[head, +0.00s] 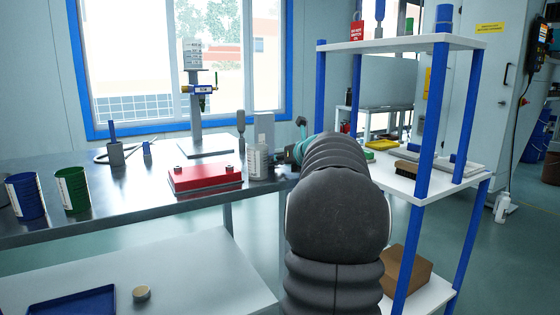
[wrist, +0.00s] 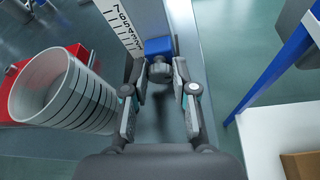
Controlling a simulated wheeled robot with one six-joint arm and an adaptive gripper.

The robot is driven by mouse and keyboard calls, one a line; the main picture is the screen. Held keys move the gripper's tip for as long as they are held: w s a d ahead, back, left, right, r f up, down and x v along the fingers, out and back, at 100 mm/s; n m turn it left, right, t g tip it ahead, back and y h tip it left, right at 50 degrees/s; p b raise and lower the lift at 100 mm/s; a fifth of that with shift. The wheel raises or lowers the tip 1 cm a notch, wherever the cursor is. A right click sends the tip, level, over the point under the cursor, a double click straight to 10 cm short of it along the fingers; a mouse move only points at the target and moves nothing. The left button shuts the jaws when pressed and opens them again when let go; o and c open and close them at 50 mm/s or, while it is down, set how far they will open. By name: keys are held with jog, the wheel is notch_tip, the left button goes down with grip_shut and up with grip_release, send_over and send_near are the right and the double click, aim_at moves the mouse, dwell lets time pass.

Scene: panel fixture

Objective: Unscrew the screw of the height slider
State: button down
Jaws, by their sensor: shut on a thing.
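The height slider (wrist: 157,45) is a blue block beside an upright white scale with black numbers (wrist: 122,22) in the wrist view. Its screw (wrist: 160,70) is a dark round knob on the side facing me. My gripper (wrist: 160,75) has its fingertips on either side of the knob and is shut on it. In the head view the grey upright plate of the gauge (head: 264,128) shows at the bench's right end. My arm hides the slider and screw there, and only a teal bit of my gripper (head: 292,152) shows.
A white graduated beaker (wrist: 62,92) stands close left of my gripper. A red case (head: 205,178) lies on the steel bench (head: 140,200). A shelf with blue posts (head: 428,115) stands close to my arm's right. Blue and green cans (head: 73,190) are far left.

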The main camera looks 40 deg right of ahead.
jog(key=shift+n+h, duration=0.3)
jog(key=shift+a+n+h, duration=0.15)
jog(key=shift+n+h, duration=0.25)
jog(key=shift+n, duration=0.3)
jog(key=shift+f+n+g+h+b, duration=0.15)
jog(key=shift+n+g+h+b, duration=0.15)
jog(key=shift+n+h+b, duration=0.5)
jog(key=shift+w+a+f+n+h+b, duration=0.1)
jog(key=shift+n+h+b, duration=0.2)
jog(key=shift+n+b, duration=0.3)
jog(key=shift+a+n+h+b, duration=0.1)
jog(key=shift+n+h+b, duration=0.2)
jog(key=shift+n+b, duration=0.25)
jog(key=shift+n+h+b, duration=0.4)
jog(key=shift+n+b, duration=0.25)
jog(key=shift+b, duration=0.1)
jog(key=c, duration=0.9)
grip_release()
